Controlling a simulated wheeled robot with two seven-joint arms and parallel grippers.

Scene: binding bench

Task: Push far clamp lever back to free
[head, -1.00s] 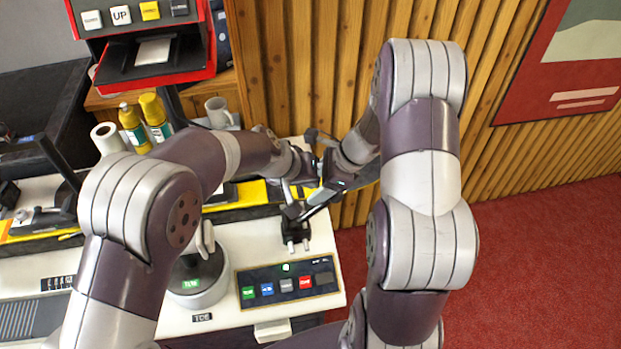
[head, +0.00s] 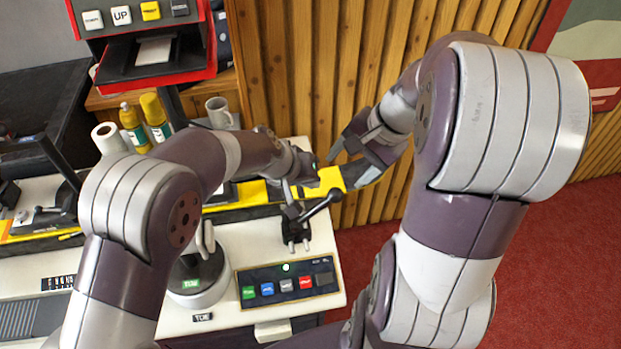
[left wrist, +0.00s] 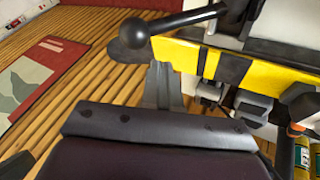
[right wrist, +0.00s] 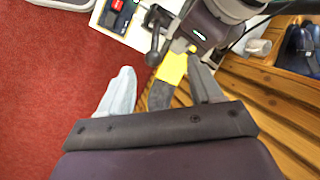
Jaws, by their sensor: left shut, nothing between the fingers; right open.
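A black clamp lever (head: 319,207) with a ball knob stands on a small clamp at the bench's right end, slanting up to the right. Its knob (left wrist: 136,42) is large in the left wrist view, and the lever also shows in the right wrist view (right wrist: 154,42). My left gripper (head: 312,172) is shut and empty, just behind the lever; its fingertips (left wrist: 160,70) appear just below the knob in the left wrist view, and contact cannot be told. My right gripper (head: 348,168) is open and empty, up and right of the knob, apart from it.
A button panel (head: 325,289) lies in front of the clamp. A yellow and black strip (head: 250,193) runs along the bench behind it. Bottles (head: 133,128), a mug (head: 217,112) and a paper roll (head: 108,138) stand at the back. Right of the bench is open red floor.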

